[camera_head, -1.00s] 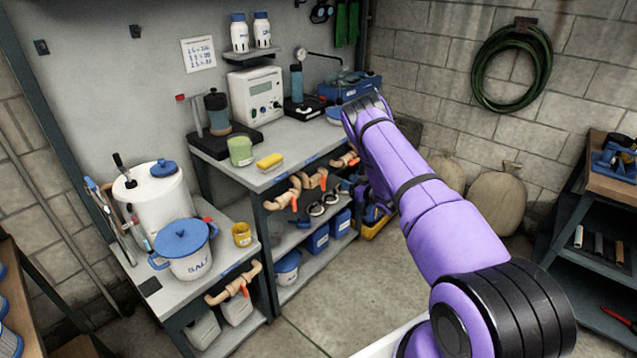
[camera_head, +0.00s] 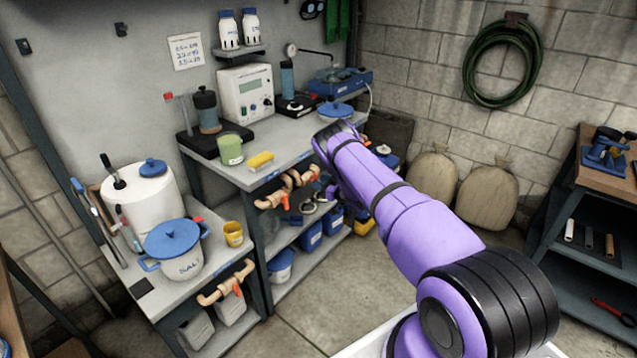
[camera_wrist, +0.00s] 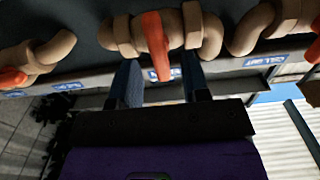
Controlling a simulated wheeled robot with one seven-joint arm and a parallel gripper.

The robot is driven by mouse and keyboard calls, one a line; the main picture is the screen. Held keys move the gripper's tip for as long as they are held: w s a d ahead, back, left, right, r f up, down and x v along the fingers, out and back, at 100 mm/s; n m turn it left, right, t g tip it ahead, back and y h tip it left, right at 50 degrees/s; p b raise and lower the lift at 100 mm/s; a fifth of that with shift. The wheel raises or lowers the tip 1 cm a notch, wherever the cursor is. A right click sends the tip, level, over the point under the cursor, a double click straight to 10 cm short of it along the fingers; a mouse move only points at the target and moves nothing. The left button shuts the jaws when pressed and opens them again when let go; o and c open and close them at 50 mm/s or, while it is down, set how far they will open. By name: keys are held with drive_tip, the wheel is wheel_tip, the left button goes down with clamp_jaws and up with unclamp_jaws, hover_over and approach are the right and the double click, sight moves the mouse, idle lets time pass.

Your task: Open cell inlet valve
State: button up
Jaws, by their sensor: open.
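A tan pipe valve with a red lever (camera_wrist: 157,45) is in the middle of the wrist view. Its lever stands across the pipe (camera_wrist: 195,30). My gripper (camera_wrist: 160,75) is open, with one blue finger on each side of the lever and a gap to each. A blue label below this valve is partly hidden by the lever, so I cannot read it. Another red-levered valve (camera_wrist: 30,60) is to the left, and one is cut off at the right edge. In the head view, valves (camera_head: 270,200) line the bench's front edge; my gripper (camera_head: 326,188) is mostly hidden there.
A lower shelf below has blue bins (camera_head: 311,235). The floor (camera_head: 340,280) in front is clear.

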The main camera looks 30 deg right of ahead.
drive_tip(key=shift+w+a, duration=0.2)
drive_tip(key=shift+w, duration=0.4)
clamp_jaws()
